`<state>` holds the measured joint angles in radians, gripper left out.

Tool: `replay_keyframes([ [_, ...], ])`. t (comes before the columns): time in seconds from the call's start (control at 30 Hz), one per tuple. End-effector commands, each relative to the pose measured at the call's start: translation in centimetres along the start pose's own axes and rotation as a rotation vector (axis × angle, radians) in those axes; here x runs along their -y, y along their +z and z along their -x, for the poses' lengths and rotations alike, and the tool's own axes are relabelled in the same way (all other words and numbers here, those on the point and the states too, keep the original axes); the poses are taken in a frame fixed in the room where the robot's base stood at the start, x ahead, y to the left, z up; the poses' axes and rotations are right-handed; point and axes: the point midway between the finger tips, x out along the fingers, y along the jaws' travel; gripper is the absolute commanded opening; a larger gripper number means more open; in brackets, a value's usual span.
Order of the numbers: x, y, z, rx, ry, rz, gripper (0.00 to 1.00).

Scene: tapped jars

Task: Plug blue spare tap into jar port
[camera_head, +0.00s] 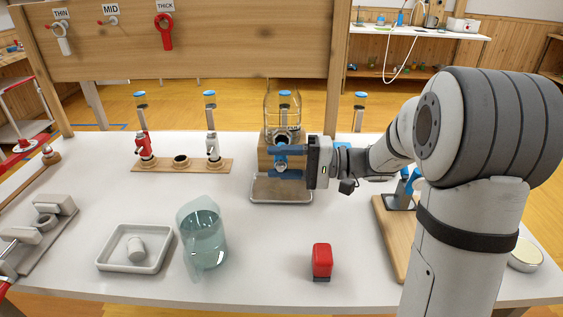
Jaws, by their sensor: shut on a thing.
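My gripper (280,161) reaches in from the right with its blue fingers shut on the blue spare tap (281,163). The fingers cover much of the tap, which is in front of the wooden stand. The clear glass jar (268,108) stands on this stand, just behind and above my gripper. A dark round ring, apparently the jar port (282,137), shows low on the jar, just above the upper finger. I cannot tell whether the tap touches the port.
A grey tray (281,200) lies below the gripper. A wooden rack (197,167) holds a red tap (145,150) and a white tap (212,146), with an empty hole between. A water pitcher (203,240), white tray (106,265) and red block (321,260) stand nearer.

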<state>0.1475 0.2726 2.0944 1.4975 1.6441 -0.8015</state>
Motion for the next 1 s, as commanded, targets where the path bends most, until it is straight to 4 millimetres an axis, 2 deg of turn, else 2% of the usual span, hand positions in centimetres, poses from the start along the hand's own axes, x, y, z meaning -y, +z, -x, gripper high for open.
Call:
replay_keyframes([
  [1.0, 0.0, -2.5, 0.0, 0.0, 0.0, 0.001, 0.12],
])
